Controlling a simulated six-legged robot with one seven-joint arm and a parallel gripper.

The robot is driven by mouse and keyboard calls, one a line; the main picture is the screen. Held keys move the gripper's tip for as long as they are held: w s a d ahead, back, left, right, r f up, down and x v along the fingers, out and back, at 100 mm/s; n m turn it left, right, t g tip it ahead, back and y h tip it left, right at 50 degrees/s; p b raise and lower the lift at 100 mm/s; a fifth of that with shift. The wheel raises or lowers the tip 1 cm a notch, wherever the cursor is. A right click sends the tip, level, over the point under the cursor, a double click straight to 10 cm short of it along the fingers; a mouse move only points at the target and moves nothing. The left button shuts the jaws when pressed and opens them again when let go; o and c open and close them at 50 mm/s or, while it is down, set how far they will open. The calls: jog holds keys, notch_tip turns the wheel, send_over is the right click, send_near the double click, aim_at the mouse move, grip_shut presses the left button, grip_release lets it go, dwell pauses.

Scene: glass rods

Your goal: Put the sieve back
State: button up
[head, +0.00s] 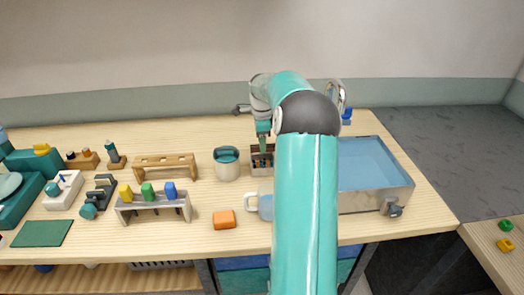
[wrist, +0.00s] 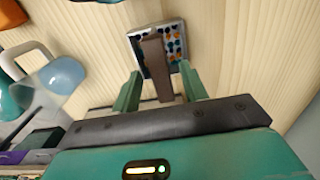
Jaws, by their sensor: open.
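My gripper (wrist: 160,72) is open. In the wrist view its two green fingers stand on either side of a brown bar (wrist: 155,60), with space at both sides. The bar looks like a handle and reaches over a small square, light-rimmed tray (wrist: 181,42) with blue, orange and dark spots. This may be the sieve, but I cannot tell whether the spots are holes or beads. In the head view my gripper (head: 263,140) points down at a small grey-brown box (head: 256,170) between the lidded pot and the blue basin. My arm hides part of that area.
A pale mug (head: 252,202) and orange block (head: 224,219) are in front. A blue basin (head: 375,165) is right. A wooden rack (head: 165,163) and a rack with coloured blocks (head: 150,208) stand left.

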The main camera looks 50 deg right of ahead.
notch_tip(320, 180, up, 7)
jog(key=shift+r, duration=0.2)
jog(key=s+a+r+n+t+h, duration=0.15)
jog(key=a+r+n, duration=0.25)
jog(key=a, duration=0.5)
jog(key=s+a+r+n, duration=0.25)
jog(key=a+n, duration=0.25)
jog(key=a, duration=0.4)
jog(key=s+a+r+n+t, duration=0.1)
jog(key=a+r+n, duration=0.3)
jog(key=a, duration=0.5)
jog(key=s+a+f+n+t, duration=0.1)
jog(key=s+a+f+n, duration=0.1)
jog(key=s+a+n, duration=0.4)
jog(key=s+a+f+n+t+y, duration=0.1)
jog(key=s+a+f+n+t, duration=0.1)
jog(key=s+a+n, duration=0.5)
jog(key=s+a, duration=0.2)
jog(key=s, duration=0.2)
jog(key=shift+a+f, duration=0.15)
jog(key=shift+f, duration=0.25)
jog(key=shift+y, duration=0.25)
